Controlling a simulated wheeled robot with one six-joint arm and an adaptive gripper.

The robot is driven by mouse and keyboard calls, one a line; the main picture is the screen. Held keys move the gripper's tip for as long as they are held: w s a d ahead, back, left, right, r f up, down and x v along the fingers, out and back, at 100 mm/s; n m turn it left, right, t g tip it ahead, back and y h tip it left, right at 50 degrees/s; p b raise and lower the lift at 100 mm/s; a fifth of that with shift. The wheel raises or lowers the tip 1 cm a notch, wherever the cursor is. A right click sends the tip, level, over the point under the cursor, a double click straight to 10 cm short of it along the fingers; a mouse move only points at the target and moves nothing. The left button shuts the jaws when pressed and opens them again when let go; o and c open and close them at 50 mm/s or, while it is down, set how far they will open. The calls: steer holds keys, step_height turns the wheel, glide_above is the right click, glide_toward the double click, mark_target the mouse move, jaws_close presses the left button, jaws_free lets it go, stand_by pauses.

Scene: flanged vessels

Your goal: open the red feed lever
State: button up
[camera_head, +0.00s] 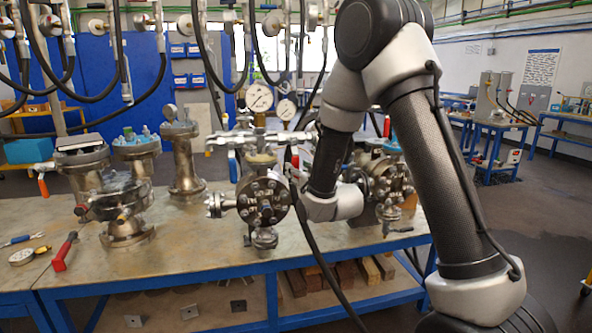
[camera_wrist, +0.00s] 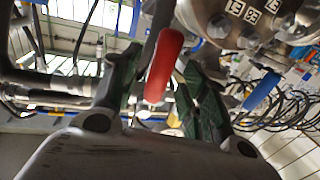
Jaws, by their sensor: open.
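The red feed lever (camera_wrist: 165,66) shows in the wrist view as a rounded red grip on a dark stem, pointing down in the picture. My gripper (camera_wrist: 157,72) is open, with its dark green-grey fingers on either side of the red grip. The grip appears between the fingers; I cannot tell whether either finger touches it. In the head view my arm hides the gripper. A small red piece (camera_head: 295,160) shows beside my arm there, near the flanged vessel (camera_head: 263,200); I cannot tell for sure that it is the same lever.
A steel flange (camera_wrist: 235,18) with bolts and a blue lever (camera_wrist: 262,90) are close on the right in the wrist view. Several flanged vessels stand on the workbench (camera_head: 170,250). Black hoses (camera_head: 205,70) hang above.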

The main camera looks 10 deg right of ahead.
steer(key=shift+w+a, duration=0.15)
steer(key=shift+w, duration=0.55)
steer(key=shift+w+a, duration=0.1)
steer(key=shift+w, duration=0.55)
jaws_close()
